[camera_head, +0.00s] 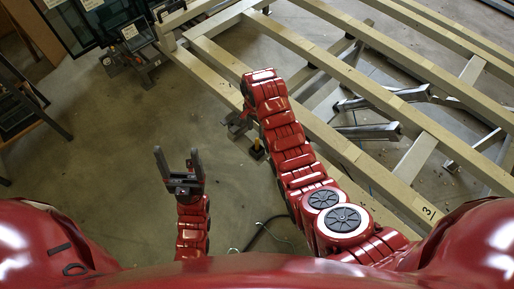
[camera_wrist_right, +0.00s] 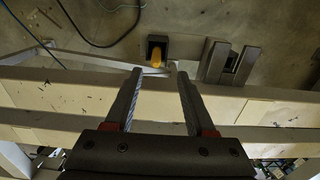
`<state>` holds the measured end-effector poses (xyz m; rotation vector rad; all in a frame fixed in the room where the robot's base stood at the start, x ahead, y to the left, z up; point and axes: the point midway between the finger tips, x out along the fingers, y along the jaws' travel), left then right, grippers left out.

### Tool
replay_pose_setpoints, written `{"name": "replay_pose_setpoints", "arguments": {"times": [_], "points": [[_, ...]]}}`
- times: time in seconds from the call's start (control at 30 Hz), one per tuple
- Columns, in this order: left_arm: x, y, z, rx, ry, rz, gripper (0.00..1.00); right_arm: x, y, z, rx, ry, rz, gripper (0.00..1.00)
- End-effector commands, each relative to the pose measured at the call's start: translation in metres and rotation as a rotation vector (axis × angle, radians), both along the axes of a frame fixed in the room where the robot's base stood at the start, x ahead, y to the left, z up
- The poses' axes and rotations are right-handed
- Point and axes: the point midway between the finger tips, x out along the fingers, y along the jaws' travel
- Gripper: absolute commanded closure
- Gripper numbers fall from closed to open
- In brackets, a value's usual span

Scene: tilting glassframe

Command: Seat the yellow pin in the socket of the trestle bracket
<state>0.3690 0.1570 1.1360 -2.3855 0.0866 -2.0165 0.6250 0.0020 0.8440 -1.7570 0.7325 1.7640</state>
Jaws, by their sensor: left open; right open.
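The yellow pin (camera_wrist_right: 158,57) stands in or against a small black block (camera_wrist_right: 155,41) beside the pale beam. It also shows small in the head view (camera_head: 257,144). A grey slotted metal piece (camera_wrist_right: 214,62), perhaps the trestle bracket, is right of the pin in the right wrist view; I cannot make out its socket. My right gripper (camera_wrist_right: 155,71) is open and empty, its fingertips apart from the pin, which shows just beyond the gap. In the head view my right arm hides most of it. My left gripper (camera_head: 176,152) is open and empty over bare floor.
A pale timber frame (camera_head: 335,65) with long beams and metal legs (camera_head: 390,97) fills the upper right. Dark glass panes (camera_head: 66,22) stand at the upper left. A dark cable (camera_head: 258,233) lies on the floor. The left-middle floor is clear.

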Motion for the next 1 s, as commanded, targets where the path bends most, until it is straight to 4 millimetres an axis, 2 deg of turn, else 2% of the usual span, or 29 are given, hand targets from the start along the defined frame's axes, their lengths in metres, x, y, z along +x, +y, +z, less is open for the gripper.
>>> {"name": "replay_pose_setpoints", "arguments": {"times": [0.03, 0.27, 0.43, 0.7, 1.0], "points": [[0.0, 0.0, 0.006, 0.0, 0.0, 0.0, 0.24, 0.0, 0.0, -0.001, 0.0, 0.001, 0.0, 0.45], [0.0, 0.0, 0.018, 0.0, 0.001, 0.0, 0.24, -0.003, -0.001, -0.017, 0.0, 0.001, 0.001, 0.45], [0.0, 0.0, 0.032, 0.0, 0.0, 0.0, 0.24, -0.007, -0.004, -0.038, -0.001, 0.003, 0.0, 0.45], [0.0, 0.0, 0.032, 0.0, 0.001, 0.0, 0.24, -0.005, -0.003, -0.058, 0.001, -0.002, 0.001, 0.45], [0.0, 0.0, 0.032, 0.0, 0.0, 0.0, 0.24, -0.005, -0.003, -0.061, 0.001, -0.004, 0.001, 0.45]]}}
